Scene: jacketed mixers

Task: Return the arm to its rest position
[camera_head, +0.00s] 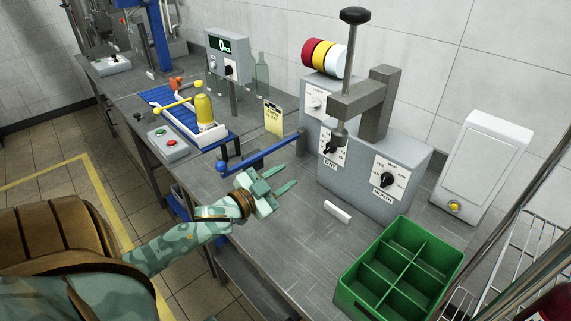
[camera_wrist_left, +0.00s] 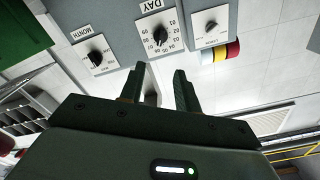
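My left arm comes in from the left, and its pale green gripper (camera_head: 294,175) is above the near part of the grey bench. Its two fingers are apart with nothing held between them; they also show spread in the left wrist view (camera_wrist_left: 160,82). The fingers point toward the grey dial machine (camera_head: 396,205) and stay apart from it. The machine's DAY and MONTH dials also show in the left wrist view (camera_wrist_left: 158,36). My right gripper is in neither view.
A blue lever (camera_head: 260,158) reaches across just behind the gripper. A green divided crate (camera_head: 350,291) stands at the front right, with a small white block (camera_head: 337,211) lying behind it. A yellow bottle (camera_head: 204,112) stands in a blue-white fixture. A white box (camera_head: 484,160) is at right.

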